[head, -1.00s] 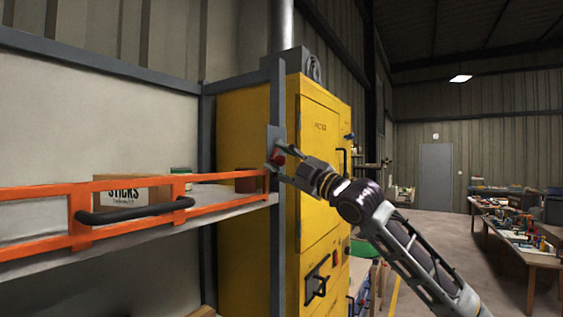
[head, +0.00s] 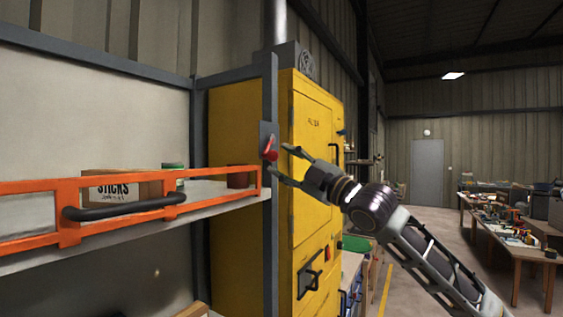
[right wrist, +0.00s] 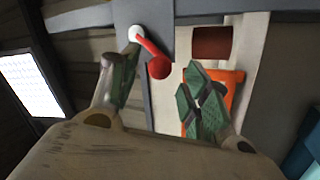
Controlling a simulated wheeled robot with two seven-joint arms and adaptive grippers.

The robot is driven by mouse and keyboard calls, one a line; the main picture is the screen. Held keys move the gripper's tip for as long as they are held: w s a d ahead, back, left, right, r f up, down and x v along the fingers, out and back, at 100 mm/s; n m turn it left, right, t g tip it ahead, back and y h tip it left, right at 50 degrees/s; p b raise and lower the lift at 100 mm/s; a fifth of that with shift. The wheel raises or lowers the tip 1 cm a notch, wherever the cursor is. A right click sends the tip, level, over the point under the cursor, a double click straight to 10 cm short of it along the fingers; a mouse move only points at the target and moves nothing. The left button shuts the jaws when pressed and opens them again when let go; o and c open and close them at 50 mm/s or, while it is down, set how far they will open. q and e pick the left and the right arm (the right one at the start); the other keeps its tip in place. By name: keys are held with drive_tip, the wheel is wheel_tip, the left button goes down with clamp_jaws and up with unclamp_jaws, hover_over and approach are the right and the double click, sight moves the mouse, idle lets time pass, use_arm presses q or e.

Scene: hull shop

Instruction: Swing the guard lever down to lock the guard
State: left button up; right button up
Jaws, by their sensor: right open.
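The guard is an orange rail (head: 30,187) with a black handle (head: 125,207), standing upright along the shelf front. The guard lever (head: 267,146) is red with a round knob and sits on a grey plate on the post at the rail's right end. In the right wrist view the lever (right wrist: 149,47) runs from a pale pivot to its knob. My right gripper (head: 281,162) is open and empty, just right of the lever. In the right wrist view the knob appears between its spread fingers (right wrist: 164,66); I see no clear contact. My left gripper is out of view.
A sticks box (head: 120,186), a green tin (head: 173,178) and a brown-red pot (head: 240,178) stand on the shelf (head: 212,192) behind the rail. A yellow cabinet (head: 312,170) stands close behind the post. Cluttered benches (head: 520,245) are far right, with open floor before them.

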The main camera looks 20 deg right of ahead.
drive_tip(key=shift+v, duration=1.7)
